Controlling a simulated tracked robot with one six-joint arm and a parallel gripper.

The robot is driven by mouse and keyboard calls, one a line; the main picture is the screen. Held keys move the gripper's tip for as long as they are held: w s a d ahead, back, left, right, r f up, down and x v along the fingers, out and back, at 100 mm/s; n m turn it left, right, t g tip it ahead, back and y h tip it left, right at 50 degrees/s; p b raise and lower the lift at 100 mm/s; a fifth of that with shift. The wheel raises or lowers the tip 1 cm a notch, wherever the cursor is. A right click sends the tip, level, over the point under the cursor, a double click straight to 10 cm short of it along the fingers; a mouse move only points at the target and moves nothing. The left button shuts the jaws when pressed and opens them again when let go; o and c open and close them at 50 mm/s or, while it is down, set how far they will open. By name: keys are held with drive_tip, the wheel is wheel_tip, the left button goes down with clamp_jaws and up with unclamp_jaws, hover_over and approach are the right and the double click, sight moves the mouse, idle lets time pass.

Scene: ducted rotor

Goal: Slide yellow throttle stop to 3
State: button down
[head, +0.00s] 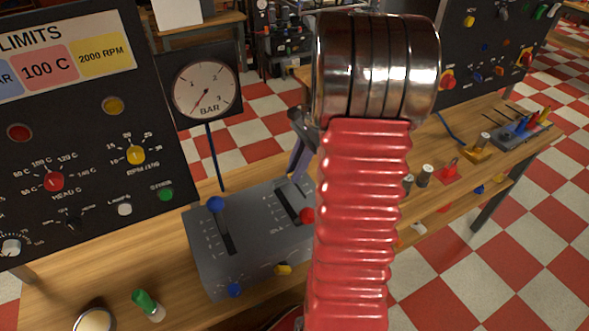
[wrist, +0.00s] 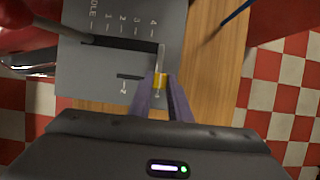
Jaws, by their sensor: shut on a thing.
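The yellow throttle stop (wrist: 160,81) shows between the purple fingertips of my gripper (wrist: 161,88) in the wrist view. My gripper is shut on it. A pale bar runs from the stop towards the slot, about in line with the 4 of the scale (wrist: 124,21), which reads IDLE to 4. The grey throttle box (head: 257,255) stands on the bench in the head view. There my gripper (head: 297,170) reaches down at the box's far edge, and I cannot make out the stop.
A lever with a red knob (head: 307,215) leans near the IDLE end. A blue-knobbed lever (head: 216,204) stands in the left slot. A pressure gauge (head: 206,90) stands behind the box, and a dark panel (head: 90,120) is at the left. My red arm hides the box's right part.

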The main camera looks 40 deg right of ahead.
drive_tip(key=shift+s+a, duration=0.2)
drive_tip(key=shift+s, duration=0.55)
drive_tip(key=shift+s+a, duration=0.2)
drive_tip(key=shift+s, duration=0.55)
drive_tip(key=c, duration=1.6)
unclamp_jaws()
drive_tip(key=shift+c, duration=0.2)
drive_tip(key=shift+r, duration=0.15)
drive_tip(key=v, duration=1.3)
drive_tip(key=shift+r, duration=0.2)
drive_tip(key=shift+d, duration=0.1)
